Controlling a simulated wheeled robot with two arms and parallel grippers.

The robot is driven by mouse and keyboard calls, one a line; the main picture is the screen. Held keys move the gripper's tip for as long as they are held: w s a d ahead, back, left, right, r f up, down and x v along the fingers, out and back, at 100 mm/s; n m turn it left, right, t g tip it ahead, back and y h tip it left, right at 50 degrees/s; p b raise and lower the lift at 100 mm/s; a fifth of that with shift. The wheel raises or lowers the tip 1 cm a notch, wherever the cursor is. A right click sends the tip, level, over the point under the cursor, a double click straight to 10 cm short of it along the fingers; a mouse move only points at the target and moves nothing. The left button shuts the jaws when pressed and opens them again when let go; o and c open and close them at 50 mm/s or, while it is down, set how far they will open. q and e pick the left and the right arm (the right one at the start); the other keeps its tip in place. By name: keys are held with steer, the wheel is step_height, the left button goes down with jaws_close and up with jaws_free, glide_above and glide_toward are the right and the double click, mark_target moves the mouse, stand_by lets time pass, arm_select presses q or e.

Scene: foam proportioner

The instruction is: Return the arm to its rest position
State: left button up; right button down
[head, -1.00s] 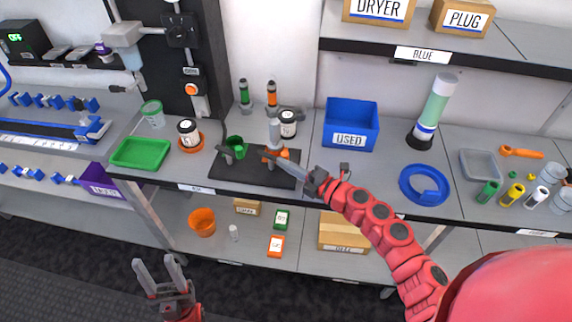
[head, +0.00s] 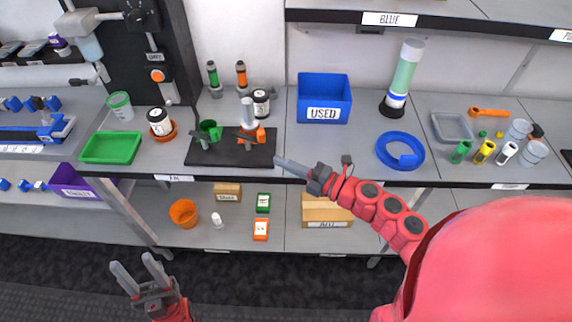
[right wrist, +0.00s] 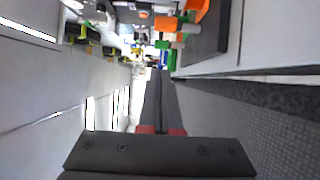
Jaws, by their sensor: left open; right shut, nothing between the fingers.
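My right arm is red and comes in from the right in the head view. Its gripper (head: 280,163) is shut and empty, in front of the bench's front edge by the right side of the black mat (head: 205,155). In the right wrist view its closed fingers (right wrist: 158,85) point away with nothing between them. My left gripper (head: 132,270) is low at the bottom left, open and empty, over the dark floor. On the mat stand a green cup (head: 211,131) and an orange-based device (head: 247,122).
The bench holds a green tray (head: 111,147), a blue USED bin (head: 324,98), a blue ring (head: 384,152) and a tall green-and-white cylinder (head: 404,75). The lower shelf has an orange bucket (head: 184,213) and boxes. The floor (head: 260,285) in front is clear.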

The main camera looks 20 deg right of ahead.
steer(key=shift+s+d, duration=0.2)
steer(key=shift+d, duration=0.1)
steer(key=shift+a, duration=0.1)
